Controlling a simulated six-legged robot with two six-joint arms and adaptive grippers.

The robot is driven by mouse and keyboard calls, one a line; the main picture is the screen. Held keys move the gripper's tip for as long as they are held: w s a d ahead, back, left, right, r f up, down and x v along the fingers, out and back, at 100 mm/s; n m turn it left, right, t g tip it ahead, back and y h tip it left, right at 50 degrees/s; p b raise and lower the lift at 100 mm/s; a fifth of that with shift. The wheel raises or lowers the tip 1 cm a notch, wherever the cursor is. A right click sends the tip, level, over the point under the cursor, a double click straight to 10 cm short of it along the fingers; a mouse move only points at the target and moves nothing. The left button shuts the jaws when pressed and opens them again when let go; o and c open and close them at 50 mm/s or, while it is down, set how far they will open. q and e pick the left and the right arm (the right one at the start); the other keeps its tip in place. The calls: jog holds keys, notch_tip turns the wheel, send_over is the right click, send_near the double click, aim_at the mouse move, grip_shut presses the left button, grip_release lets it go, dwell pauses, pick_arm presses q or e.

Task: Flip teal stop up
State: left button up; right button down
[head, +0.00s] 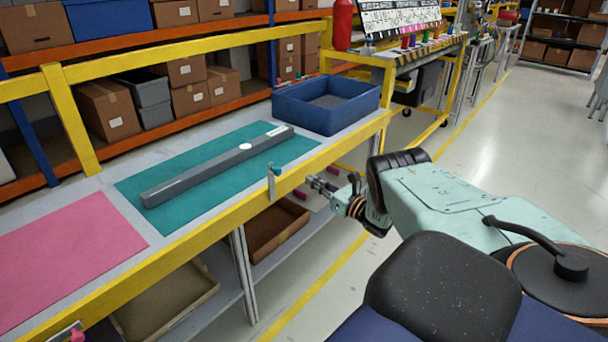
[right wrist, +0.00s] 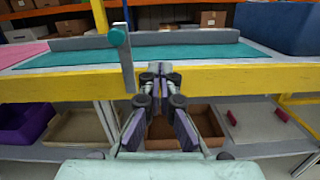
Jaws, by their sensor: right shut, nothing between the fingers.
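The teal stop (head: 271,184) is a grey lever with a teal knob at its upper end, on the front of the yellow bench rail. In the right wrist view the stop (right wrist: 127,70) leans slightly left at the top, left of my fingers. My right gripper (head: 312,182) is shut and empty, in front of the rail and right of the stop, with a gap between them in the head view. Its fingertips (right wrist: 157,70) point at the rail. My left gripper is not in view.
A long grey bar (head: 215,167) lies on the teal mat (head: 180,210) behind the rail. A blue bin (head: 325,120) stands at the mat's far end, and a pink mat (head: 65,260) lies at left. Trays sit on the shelf below. The floor to the right is clear.

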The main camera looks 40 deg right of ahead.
jog(key=s, duration=0.3)
jog(key=s+p, duration=0.1)
jog(key=shift+s+d+f, duration=0.1)
jog(key=shift+s+d, duration=0.25)
jog(key=shift+s, duration=0.05)
